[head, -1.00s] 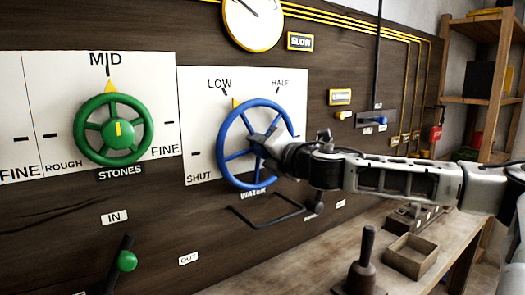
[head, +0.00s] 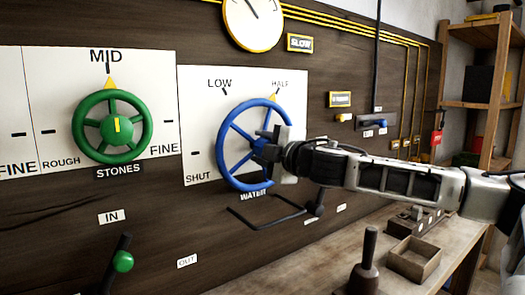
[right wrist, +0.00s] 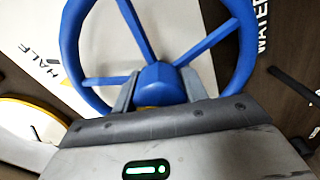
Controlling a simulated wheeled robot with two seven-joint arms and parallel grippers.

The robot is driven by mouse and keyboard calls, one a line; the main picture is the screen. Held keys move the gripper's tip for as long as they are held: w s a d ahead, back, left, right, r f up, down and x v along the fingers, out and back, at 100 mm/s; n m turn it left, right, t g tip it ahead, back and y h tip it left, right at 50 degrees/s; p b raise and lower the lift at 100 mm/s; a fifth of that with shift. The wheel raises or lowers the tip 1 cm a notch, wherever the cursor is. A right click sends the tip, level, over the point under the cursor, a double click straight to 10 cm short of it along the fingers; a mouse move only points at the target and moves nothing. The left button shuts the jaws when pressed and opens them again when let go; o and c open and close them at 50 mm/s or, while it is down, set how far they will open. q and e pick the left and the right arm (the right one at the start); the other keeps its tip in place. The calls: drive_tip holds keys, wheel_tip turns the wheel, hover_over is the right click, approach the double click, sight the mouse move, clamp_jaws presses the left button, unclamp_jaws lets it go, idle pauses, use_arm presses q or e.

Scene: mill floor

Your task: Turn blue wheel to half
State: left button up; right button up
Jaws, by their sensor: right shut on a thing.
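The blue wheel (head: 232,133) is mounted on a white panel labelled WATER, with SHUT, LOW and HALF marks around it. Its yellow pointer (head: 274,97) stands at the HALF mark (head: 280,85). My right gripper (head: 268,149) is at the wheel's middle. In the right wrist view, the blue wheel (right wrist: 213,38) fills the upper part and my right gripper (right wrist: 158,92) is shut on its hub, one finger on each side. The HALF label (right wrist: 47,68) shows at the left there. My left gripper is not in view.
A green STONES wheel (head: 147,124) with its pointer at MID is left of the blue wheel. A black bent handle (head: 265,222) juts out below the blue wheel. A workbench (head: 325,262) with an open wooden box (head: 414,262) is at the lower right.

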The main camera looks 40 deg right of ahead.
drive_tip(key=shift+m, duration=0.7)
drive_tip(key=o, duration=1)
drive_tip(key=shift+s, duration=0.1)
